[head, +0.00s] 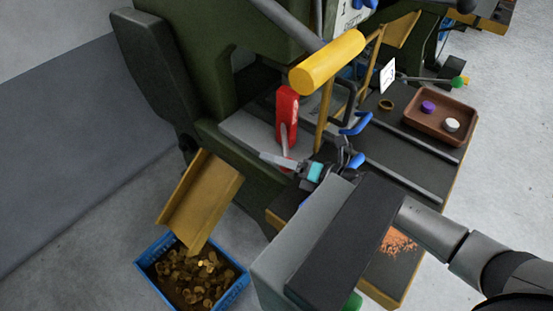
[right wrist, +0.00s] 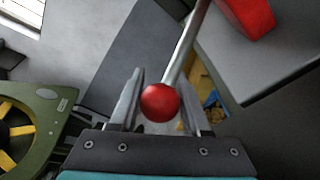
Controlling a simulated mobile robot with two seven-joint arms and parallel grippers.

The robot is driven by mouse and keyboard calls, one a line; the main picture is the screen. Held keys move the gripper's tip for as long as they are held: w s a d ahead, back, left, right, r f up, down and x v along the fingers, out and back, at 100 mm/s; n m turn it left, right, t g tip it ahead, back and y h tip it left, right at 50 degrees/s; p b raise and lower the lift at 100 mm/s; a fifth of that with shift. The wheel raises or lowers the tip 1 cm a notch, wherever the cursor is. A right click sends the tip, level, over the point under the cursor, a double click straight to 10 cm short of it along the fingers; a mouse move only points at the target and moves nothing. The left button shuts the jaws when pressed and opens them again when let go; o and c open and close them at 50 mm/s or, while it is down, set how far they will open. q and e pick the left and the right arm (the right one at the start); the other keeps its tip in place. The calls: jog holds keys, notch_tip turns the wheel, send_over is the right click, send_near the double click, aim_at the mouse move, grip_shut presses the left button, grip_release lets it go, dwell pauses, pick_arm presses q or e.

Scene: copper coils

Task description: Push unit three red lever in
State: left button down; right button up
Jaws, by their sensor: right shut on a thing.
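A red lever housing (head: 288,112) stands on a grey ledge of the green press. A thin metal rod (head: 284,138) runs down from it to a round red knob (head: 287,165). In the right wrist view the red knob (right wrist: 160,102) sits between my two fingers, with the rod (right wrist: 186,45) rising to the red housing (right wrist: 248,14). My right gripper (head: 283,161) is shut on the knob, which its fingers partly hide in the head view. My left gripper is in neither view.
A yellow cylinder (head: 327,62) juts out above the lever. A yellow chute (head: 200,200) leads to a blue crate (head: 152,278) of coins. A brown tray (head: 455,145) holds a purple and a white piece. Copper-coloured bits (head: 398,242) lie near my right arm.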

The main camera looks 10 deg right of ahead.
grip_shut()
dwell(0.8)
